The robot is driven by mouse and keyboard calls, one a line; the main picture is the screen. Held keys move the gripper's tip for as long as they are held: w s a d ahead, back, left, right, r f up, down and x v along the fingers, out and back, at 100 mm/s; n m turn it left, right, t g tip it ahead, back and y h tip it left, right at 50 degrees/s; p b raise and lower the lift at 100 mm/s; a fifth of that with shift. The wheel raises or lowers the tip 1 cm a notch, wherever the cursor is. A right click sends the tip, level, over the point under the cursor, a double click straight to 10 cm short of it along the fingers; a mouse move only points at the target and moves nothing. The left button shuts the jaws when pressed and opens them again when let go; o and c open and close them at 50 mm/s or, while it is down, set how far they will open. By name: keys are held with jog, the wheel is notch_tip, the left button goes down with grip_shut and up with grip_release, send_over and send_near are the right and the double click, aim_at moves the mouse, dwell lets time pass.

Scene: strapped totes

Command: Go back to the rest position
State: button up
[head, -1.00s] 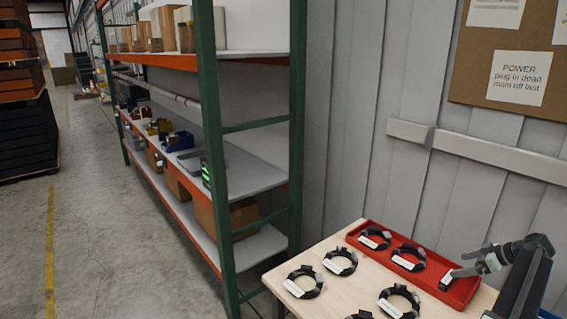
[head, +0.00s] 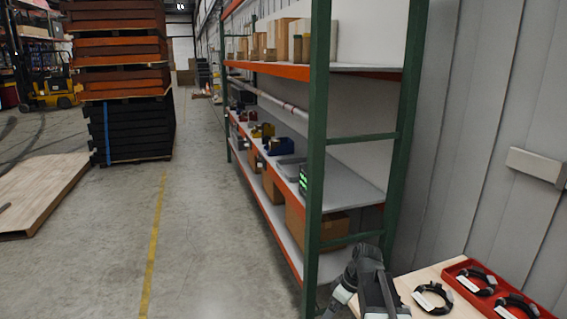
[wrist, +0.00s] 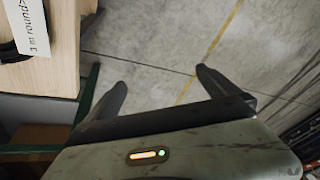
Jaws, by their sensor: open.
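My gripper (wrist: 160,85) is open in the wrist view, with its two dark fingers spread and only bare concrete floor between them. In the head view my arm is folded low at the bottom, in front of the table's left corner, and its gripper end (head: 338,300) is partly cut off by the lower edge. The gripper holds nothing. The wooden table (head: 402,287) stands at the lower right, with a black cable coil (head: 433,297) on it. A red tray (head: 457,270) with labelled coils lies beside that coil.
A green and orange shelf rack (head: 318,150) with boxes and bins stands close to the table. The table edge (wrist: 62,75) and a white label (wrist: 35,20) show at left in the wrist view. Stacked pallets (head: 128,125) stand far left. The aisle floor is clear.

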jog(key=s+a+f+m+h, duration=0.1)
jog(key=s+a+m+h, duration=0.2)
jog(key=s, duration=0.4)
jog(key=shift+s+d+f+m+h, duration=0.15)
jog(key=shift+s+d+m, duration=0.35)
jog(key=shift+m, duration=0.75)
jog(key=shift+s+d+r+m+h, duration=0.1)
jog(key=shift+s+d+m, duration=0.15)
jog(key=shift+d+m, duration=0.75)
jog(key=shift+s+d+f+m+h, duration=0.15)
jog(key=shift+s+d+m, duration=0.2)
jog(key=shift+m, duration=1.1)
jog(key=shift+c, duration=0.3)
